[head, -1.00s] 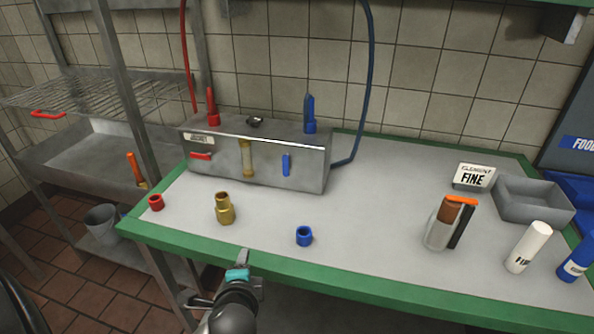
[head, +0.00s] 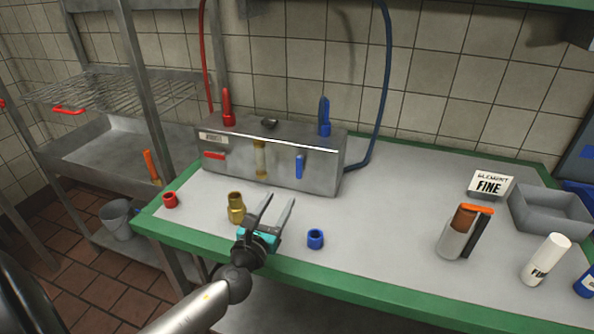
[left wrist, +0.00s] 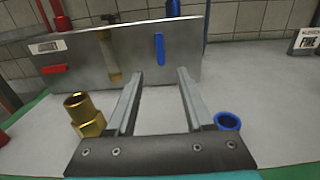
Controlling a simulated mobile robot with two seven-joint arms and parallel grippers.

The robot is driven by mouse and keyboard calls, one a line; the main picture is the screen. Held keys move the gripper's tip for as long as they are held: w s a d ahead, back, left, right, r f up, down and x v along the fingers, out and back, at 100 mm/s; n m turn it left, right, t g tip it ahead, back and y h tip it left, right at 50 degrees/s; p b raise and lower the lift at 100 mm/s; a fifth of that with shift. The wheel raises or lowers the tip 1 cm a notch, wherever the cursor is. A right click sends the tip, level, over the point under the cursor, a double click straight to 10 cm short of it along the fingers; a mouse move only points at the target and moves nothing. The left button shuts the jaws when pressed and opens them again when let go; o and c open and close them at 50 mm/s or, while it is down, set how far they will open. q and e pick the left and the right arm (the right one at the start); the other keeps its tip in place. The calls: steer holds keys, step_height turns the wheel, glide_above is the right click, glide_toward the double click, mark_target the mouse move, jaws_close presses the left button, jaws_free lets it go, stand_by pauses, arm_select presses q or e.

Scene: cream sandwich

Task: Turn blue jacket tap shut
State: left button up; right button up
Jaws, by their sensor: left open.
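The metal jacket box (head: 325,173) stands at the back left of the table. On its front are a blue tap handle (head: 299,167), upright, and a red tap handle (head: 214,155), lying level. In the left wrist view the blue handle (left wrist: 159,49) is upright, beyond and above my fingertips. My left gripper (head: 279,200) is open and empty over the table's front part, apart from the box and pointing toward it. It also shows in the left wrist view (left wrist: 158,76). My right gripper is not in view.
A brass fitting (head: 236,208) stands just left of my left gripper, and a blue cap (head: 315,239) lies to its right. A red cap (head: 170,200) is farther left. A holder (head: 455,240), a white cylinder (head: 545,260) and a grey tray (head: 550,213) are at the right. The middle right is clear.

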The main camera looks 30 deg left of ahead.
mark_target(299, 168)
arm_select(q)
steer(key=b+x, duration=0.2)
steer(key=x, duration=1.1)
steer(key=shift+w+a, duration=0.15)
steer(key=shift+w, duration=0.2)
jaws_close()
